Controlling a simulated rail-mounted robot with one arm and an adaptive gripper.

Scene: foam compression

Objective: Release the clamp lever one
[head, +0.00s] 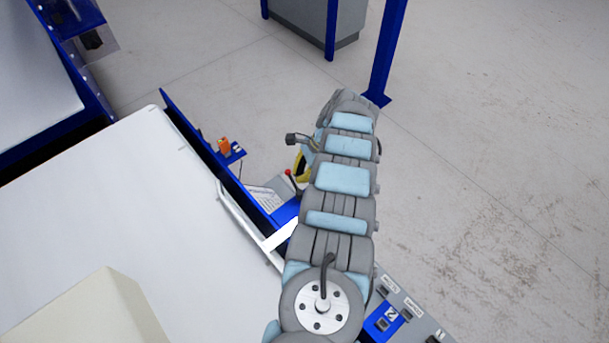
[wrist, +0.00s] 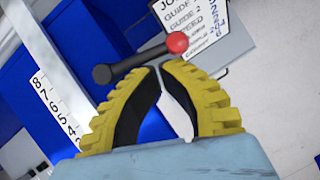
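A clamp lever (wrist: 140,58) with a dark rod and a red ball knob shows in the wrist view, just beyond my fingertips. Its red knob also shows in the head view (head: 288,172), beside the blue frame edge. My gripper (wrist: 159,67) has yellow-ribbed fingers with black inner faces. The fingertips are drawn nearly together, with a narrow gap between the fingers lower down. The rod crosses right at the tips; I cannot tell whether they touch it. In the head view my gripper (head: 300,168) is mostly hidden behind my arm, close to the lever.
A numbered white scale (wrist: 56,108) lies on the left in the wrist view, and a printed label plate (wrist: 210,35) stands behind the knob. A white table (head: 130,210) with a white rail (head: 245,222) fills the left. Bare floor (head: 490,150) lies right.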

